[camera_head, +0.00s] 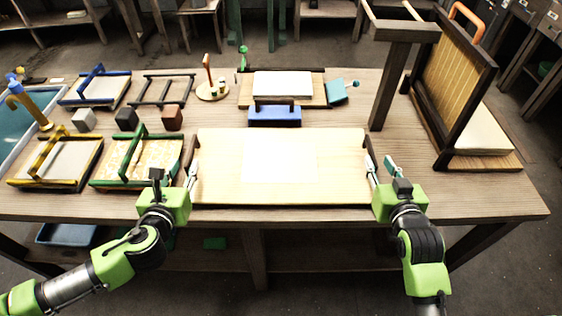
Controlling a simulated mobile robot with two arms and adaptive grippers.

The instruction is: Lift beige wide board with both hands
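The beige wide board (222,175) lies flat on the front middle of the table, with a pale, almost white rectangle on its centre. Dark strips stand at its left and right ends. My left gripper (189,172) is at the board's left end, close beside the dark strip; its fingers overlap in view, so I cannot tell whether they are open or touching the board. My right gripper (382,168) is at the right end, its two fingers apart, one close to the dark strip. Contact there is unclear.
Framed moulds, including a yellow one (56,162), fill the left. A dark post (390,85) and an upright mould frame (456,80) stand at right. The front right tabletop (480,195) is clear.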

